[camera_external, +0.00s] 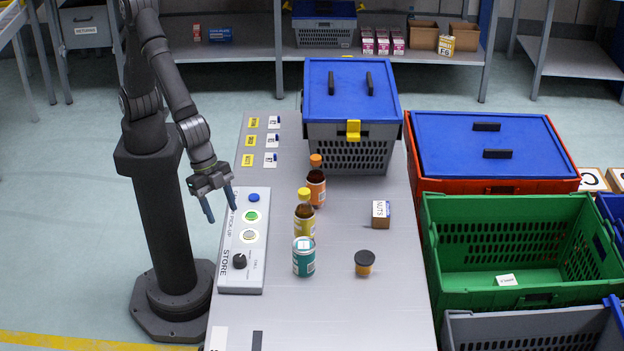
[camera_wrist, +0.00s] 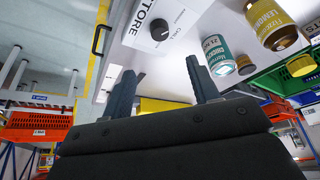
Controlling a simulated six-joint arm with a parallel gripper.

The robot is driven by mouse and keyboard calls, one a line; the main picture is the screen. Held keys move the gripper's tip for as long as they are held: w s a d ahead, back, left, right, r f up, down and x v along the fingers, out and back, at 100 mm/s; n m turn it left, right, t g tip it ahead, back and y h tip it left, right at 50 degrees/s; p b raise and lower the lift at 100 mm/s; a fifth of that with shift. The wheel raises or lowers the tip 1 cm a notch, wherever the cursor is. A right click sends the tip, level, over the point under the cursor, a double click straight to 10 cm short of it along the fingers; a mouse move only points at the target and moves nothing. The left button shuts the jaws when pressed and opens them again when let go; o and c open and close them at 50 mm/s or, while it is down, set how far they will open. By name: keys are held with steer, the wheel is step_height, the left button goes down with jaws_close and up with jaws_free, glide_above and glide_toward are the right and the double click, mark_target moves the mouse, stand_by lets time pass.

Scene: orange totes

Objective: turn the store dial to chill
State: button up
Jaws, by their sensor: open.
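The store dial is a black round knob (camera_external: 239,261) at the near end of a pale control panel (camera_external: 241,283) on the table's left side. "STORE" is printed left of it and small lettering, partly readable as "CHILL", to its right. The dial also shows in the wrist view (camera_wrist: 159,29), near the top, beyond my fingertips. I cannot tell exactly which mark its pointer meets. My gripper (camera_external: 220,203) is open and empty, above the panel's left edge and apart from the dial. Its two blue-grey fingers (camera_wrist: 160,84) are spread in the wrist view.
The panel also has a blue button (camera_external: 254,197), a green button (camera_external: 251,216) and a white button (camera_external: 248,236). Right of it stand a teal can (camera_external: 303,262), a yellow bottle (camera_external: 304,219) and an orange-capped bottle (camera_external: 316,187). A small jar (camera_external: 364,263) and nuts box (camera_external: 380,215) are farther right.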

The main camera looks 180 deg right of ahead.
mark_target(239, 257)
steer(key=x, duration=1.4)
steer(key=shift+c, duration=0.4)
steer(key=c, duration=0.9)
steer(key=shift+m, duration=0.4)
steer(key=m+h, duration=0.1)
steer(key=m, duration=0.1)
steer(key=m+t+h, duration=0.1)
steer(key=m, duration=0.1)
steer(key=shift+s+a+m, duration=0.1)
steer(key=shift+a+m, duration=0.05)
steer(key=shift+m, duration=0.15)
steer(key=m+h, duration=0.1)
steer(key=m, duration=0.2)
steer(key=m+h, duration=0.1)
steer(key=m, duration=0.2)
steer(key=shift+a, duration=0.1)
steer(key=shift+m, duration=0.3)
